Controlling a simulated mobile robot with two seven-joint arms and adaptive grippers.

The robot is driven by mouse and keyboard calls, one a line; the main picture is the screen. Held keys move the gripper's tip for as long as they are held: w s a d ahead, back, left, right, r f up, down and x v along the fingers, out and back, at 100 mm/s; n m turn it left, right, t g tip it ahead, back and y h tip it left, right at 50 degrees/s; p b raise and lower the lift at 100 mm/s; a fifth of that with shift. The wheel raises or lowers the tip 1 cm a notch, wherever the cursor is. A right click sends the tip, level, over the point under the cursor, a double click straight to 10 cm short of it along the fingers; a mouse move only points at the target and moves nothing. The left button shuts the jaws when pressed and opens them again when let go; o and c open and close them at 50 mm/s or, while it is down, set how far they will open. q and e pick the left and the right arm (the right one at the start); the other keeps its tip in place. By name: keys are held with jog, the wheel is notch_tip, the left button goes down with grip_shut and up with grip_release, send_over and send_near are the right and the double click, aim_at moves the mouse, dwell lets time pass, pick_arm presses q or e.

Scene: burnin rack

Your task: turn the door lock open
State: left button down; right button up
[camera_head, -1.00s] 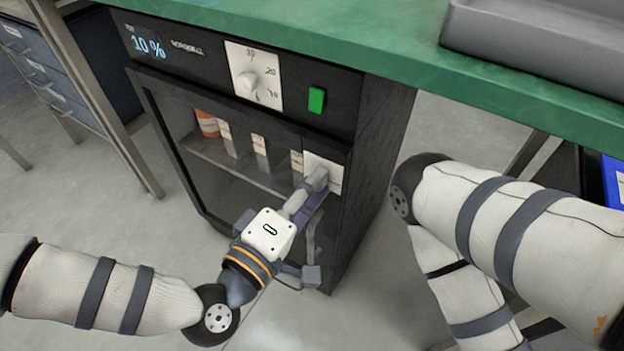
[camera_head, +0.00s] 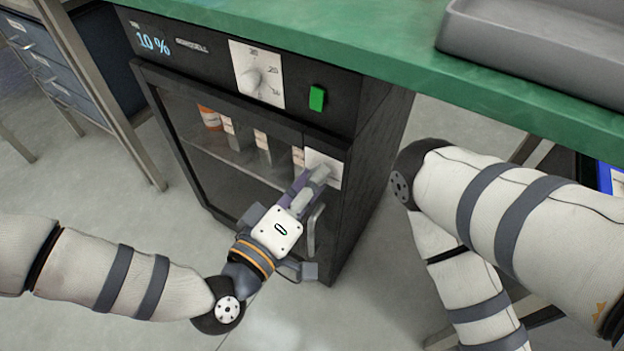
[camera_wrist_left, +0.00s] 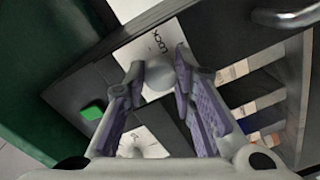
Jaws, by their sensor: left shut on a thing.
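The door lock is a light grey knob (camera_wrist_left: 158,76) on a white plate (camera_head: 324,166) at the upper right of the dark cabinet's glass door (camera_head: 232,172). The plate reads "LOCK" in the left wrist view. My left gripper (camera_head: 318,173) reaches the knob from below and is shut on it, one finger on each side. The fingers hide much of the knob in the head view. A vertical door handle (camera_head: 313,230) sits below the lock, close beside my gripper. The door looks closed. My right arm shows at the right, but its gripper is out of view.
Above the door is a panel with a dial (camera_head: 255,80), a green switch (camera_head: 317,98) and a "10%" display (camera_head: 152,43). Several small boxes and an orange container (camera_head: 211,118) stand inside. A green bench top (camera_head: 390,50) overhangs the cabinet. Floor in front is clear.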

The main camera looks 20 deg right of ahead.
pick_arm(q)
jog(key=c, duration=1.3)
grip_release()
jog(key=v, duration=1.2)
jog(key=shift+a, duration=0.1)
